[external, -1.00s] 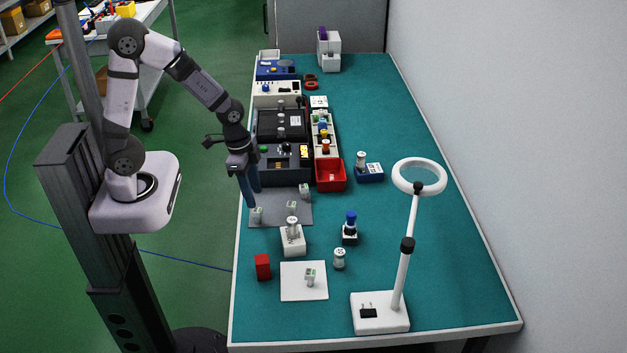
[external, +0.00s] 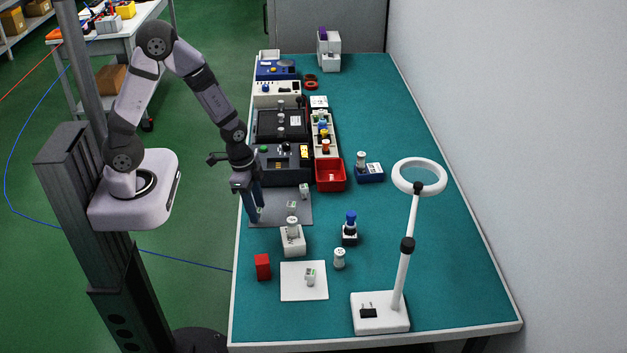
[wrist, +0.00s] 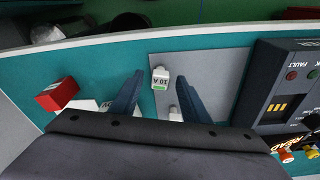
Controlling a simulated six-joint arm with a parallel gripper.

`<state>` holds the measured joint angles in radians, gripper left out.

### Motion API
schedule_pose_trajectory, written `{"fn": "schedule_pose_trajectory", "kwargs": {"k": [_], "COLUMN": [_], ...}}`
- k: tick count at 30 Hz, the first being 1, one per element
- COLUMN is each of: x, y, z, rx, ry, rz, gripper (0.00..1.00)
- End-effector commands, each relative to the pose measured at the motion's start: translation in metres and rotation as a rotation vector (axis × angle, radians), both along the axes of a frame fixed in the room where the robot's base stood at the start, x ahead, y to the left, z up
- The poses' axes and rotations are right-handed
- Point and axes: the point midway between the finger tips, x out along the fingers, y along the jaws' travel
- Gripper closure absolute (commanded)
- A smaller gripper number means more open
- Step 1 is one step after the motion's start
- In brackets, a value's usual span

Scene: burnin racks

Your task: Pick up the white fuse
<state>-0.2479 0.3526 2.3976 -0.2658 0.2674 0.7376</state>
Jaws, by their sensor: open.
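My gripper (external: 255,214) is open and points down low over the left part of the grey mat (external: 278,216). In the wrist view a small white fuse (wrist: 160,79) with a green band and a "10 A" label lies ahead between the finger ends, with no visible contact. In the external view my fingers largely hide it. Two more small white-and-green pieces, one (external: 291,206) near the mat's middle and one (external: 304,190) near its upper right corner, sit on the mat. Another (external: 310,277) stands on a white plate (external: 292,290).
A white block (external: 293,243) holding a white cylinder stands just below the mat. A red block (external: 263,266), a lone white cylinder (external: 339,258) and a blue-topped piece (external: 350,223) stand nearby. A dark tester (external: 290,168) borders the mat behind. A ring lamp (external: 388,312) stands front right.

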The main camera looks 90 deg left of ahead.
Motion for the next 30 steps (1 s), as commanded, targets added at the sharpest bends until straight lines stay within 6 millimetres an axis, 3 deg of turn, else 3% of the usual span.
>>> {"fn": "schedule_pose_trajectory", "kwargs": {"k": [3,9,22,30], "x": [0.000,0.000,0.001,0.001], "y": [0.000,0.000,0.000,0.000], "z": [0.000,0.000,0.004,0.025], "rx": [0.000,0.000,0.000,0.001], "ry": [0.000,0.000,-0.002,-0.005], "rz": [0.000,0.000,0.000,0.000], "gripper": [0.58,1.00,1.00,1.00]}}
